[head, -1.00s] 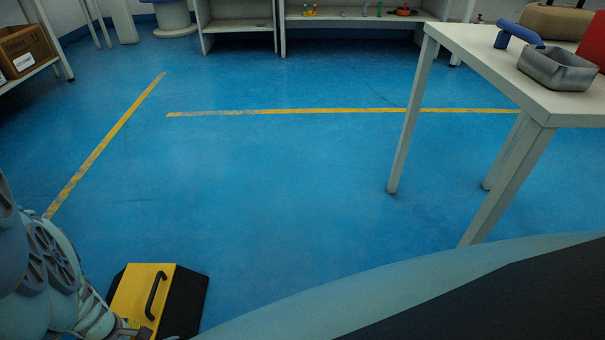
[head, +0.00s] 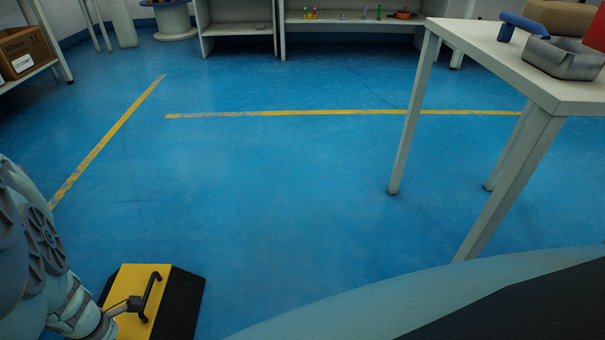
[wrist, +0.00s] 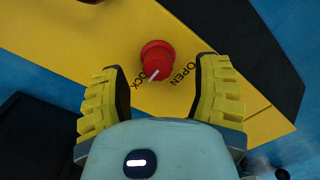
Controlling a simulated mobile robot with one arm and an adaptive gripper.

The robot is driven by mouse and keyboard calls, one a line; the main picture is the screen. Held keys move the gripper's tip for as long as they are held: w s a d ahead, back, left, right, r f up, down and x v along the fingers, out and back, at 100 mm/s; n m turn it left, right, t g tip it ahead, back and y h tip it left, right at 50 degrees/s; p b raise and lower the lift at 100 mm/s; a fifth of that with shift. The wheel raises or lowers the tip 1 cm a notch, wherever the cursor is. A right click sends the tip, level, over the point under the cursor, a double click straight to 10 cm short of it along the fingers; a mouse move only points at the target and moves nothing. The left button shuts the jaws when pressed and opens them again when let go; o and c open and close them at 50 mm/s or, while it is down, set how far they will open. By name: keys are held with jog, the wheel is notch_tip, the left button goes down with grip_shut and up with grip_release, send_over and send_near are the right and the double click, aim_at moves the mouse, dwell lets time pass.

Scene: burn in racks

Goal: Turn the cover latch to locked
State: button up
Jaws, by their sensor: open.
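The red latch knob (wrist: 157,60) sits on the yellow cover (wrist: 60,35) in the wrist view. It has a white pointer mark on its lower left side, close to the end of the LOCK label (wrist: 147,77). The OPEN label (wrist: 182,75) is to its right. My gripper (wrist: 156,68) is open, one yellow ribbed finger on each side of the knob.
A white table (head: 475,47) at the right holds a grey metal tray (head: 563,62) and a blue-handled tool (head: 522,22). A cardboard box (head: 24,52) is on a shelf at the far left. The blue floor between is clear, with yellow tape lines.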

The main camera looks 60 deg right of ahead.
notch_tip(320, 180, up, 15)
jog(key=p, duration=1.3)
jog(key=w+a+r+m+t+y+p, duration=0.2)
jog(key=w+a+r+t+p, duration=0.3)
jog(key=w+r+p, duration=0.6)
notch_tip(320, 180, up, 2)
jog(key=a+m+p, duration=0.1)
jog(key=p, duration=0.1)
jog(key=shift+a+p, duration=0.35)
jog(key=shift+p, duration=0.05)
jog(key=shift+r, duration=0.15)
